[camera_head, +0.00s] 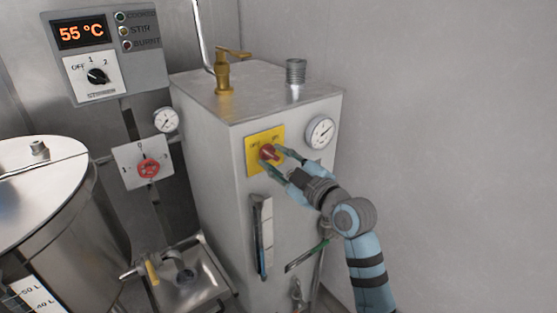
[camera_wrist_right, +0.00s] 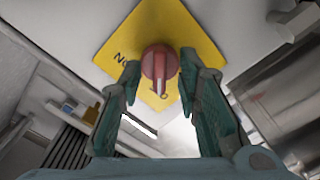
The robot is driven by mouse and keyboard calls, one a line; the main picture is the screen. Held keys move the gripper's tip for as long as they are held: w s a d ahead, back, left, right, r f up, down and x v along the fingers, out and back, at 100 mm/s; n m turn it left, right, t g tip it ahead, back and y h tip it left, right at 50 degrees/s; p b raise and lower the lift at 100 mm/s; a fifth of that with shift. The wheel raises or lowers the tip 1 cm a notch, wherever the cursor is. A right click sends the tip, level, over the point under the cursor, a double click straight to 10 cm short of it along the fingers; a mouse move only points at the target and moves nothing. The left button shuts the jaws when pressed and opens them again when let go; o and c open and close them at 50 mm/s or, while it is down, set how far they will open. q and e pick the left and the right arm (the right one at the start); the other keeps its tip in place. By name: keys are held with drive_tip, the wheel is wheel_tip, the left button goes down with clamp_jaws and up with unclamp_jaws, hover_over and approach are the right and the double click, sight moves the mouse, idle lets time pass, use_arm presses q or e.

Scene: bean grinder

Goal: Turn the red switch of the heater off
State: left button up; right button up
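The red switch (camera_head: 268,152) sits on a yellow plate (camera_head: 252,163) on the front of the grey metal heater box (camera_head: 225,140). My right gripper (camera_head: 276,160) is at the switch, with one finger on each side of it. In the right wrist view the red switch (camera_wrist_right: 157,64) lies between the tips of my two open fingers (camera_wrist_right: 158,78), and small gaps seem to show beside it. Its yellow plate (camera_wrist_right: 185,35) carries dark lettering, partly covered and too small to read fully. My left gripper is not in view.
A dial gauge (camera_head: 320,132) is right of the switch. A brass valve (camera_head: 222,75) and a threaded fitting (camera_head: 295,72) stand on top of the box. A steel drum (camera_head: 40,195) stands at far left.

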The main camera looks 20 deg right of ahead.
drive_tip(key=v, duration=1.2)
